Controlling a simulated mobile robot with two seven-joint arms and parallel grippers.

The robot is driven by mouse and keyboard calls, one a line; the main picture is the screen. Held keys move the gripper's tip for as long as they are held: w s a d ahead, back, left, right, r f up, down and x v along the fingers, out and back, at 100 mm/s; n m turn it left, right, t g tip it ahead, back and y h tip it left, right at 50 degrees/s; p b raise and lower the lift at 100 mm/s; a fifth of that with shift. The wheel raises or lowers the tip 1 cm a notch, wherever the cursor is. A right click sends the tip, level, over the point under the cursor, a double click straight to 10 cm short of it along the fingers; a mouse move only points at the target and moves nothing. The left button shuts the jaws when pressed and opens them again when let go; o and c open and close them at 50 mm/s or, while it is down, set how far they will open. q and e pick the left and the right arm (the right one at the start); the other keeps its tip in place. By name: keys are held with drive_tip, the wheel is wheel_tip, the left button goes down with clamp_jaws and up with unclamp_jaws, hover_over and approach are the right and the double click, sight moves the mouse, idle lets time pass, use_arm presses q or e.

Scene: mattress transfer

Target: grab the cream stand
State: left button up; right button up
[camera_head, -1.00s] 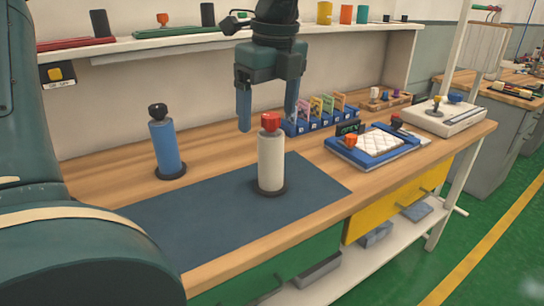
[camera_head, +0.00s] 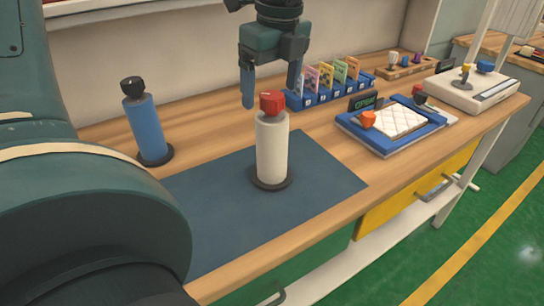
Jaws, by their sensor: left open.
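The cream stand (camera_head: 272,148) is a pale upright cylinder with a red knob on top and a dark round base. It stands on a dark blue mat (camera_head: 217,235) on the wooden workbench. My left gripper (camera_head: 272,100) points down with its two fingers apart and empty. Its fingertips are around or just above the height of the red knob; I cannot tell whether they are directly over the stand or behind it. My right gripper is not in view.
A blue stand (camera_head: 146,125) with a black knob stands to the left. A blue rack (camera_head: 325,95) with coloured cards is behind. A blue tray (camera_head: 354,132) with a white quilted pad and a white scale-like device (camera_head: 490,92) are to the right. The mat's front is clear.

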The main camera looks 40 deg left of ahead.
sight(272, 118)
use_arm(q)
drive_tip(key=f, duration=0.7)
drive_tip(key=shift+w+a+f+p, duration=0.15)
drive_tip(key=shift+w+f+p, duration=0.05)
drive_tip(key=shift+f+p, duration=0.15)
clamp_jaws()
idle(0.6)
drive_tip(key=shift+r, duration=0.1)
